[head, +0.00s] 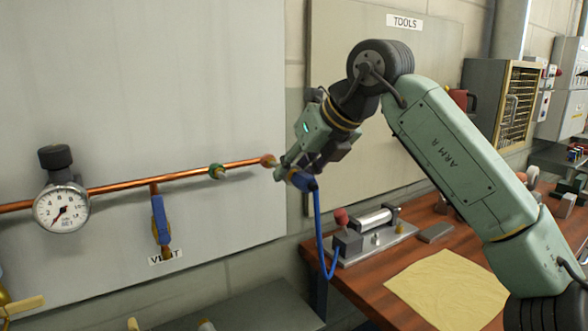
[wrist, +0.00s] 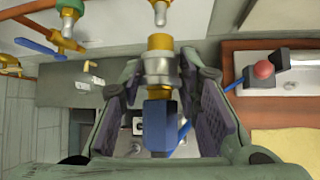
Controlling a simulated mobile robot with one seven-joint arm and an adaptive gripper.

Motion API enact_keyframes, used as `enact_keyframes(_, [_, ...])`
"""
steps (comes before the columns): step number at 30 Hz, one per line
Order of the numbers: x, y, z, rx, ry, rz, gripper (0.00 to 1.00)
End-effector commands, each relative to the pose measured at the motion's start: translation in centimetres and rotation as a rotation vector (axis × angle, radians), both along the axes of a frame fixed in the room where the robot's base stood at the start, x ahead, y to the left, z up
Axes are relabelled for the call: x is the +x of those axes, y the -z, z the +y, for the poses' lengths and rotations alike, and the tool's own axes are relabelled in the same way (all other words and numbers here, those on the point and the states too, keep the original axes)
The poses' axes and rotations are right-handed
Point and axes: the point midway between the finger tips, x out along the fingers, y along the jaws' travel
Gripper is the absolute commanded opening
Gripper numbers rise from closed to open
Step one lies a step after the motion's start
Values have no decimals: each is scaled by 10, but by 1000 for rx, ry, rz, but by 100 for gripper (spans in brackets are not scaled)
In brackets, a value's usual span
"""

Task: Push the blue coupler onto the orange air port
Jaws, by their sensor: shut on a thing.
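The orange air port (head: 268,160) is at the right end of the copper pipe on the wall panel. In the wrist view its metal tip (wrist: 160,14) shows at the top. My gripper (head: 287,170) is shut on the blue coupler (head: 302,181), just right of the port. In the wrist view the coupler's blue body (wrist: 157,122) and brass-and-steel front lie between my gripper's fingers (wrist: 160,75). The coupler's front points at the port tip, roughly in line, with a small gap between them. A blue hose (head: 319,235) hangs from the coupler.
A green-ringed port (head: 217,171) sits left on the same copper pipe (head: 115,184). A blue-handled vent valve (head: 160,220) and a gauge (head: 61,207) are further left. The hose runs to a pump-like device (head: 365,235) on the wooden bench, beside a yellow cloth (head: 450,288).

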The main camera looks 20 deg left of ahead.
Motion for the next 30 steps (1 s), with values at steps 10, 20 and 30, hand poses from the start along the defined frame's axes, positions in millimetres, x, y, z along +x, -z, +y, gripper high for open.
enact_keyframes(10, [1,-1,1,1,-1,-1,0])
enact_keyframes(20, [5,-1,8,0,-1,0,0])
enact_keyframes(30, [11,-1,14,1,-1,-1,0])
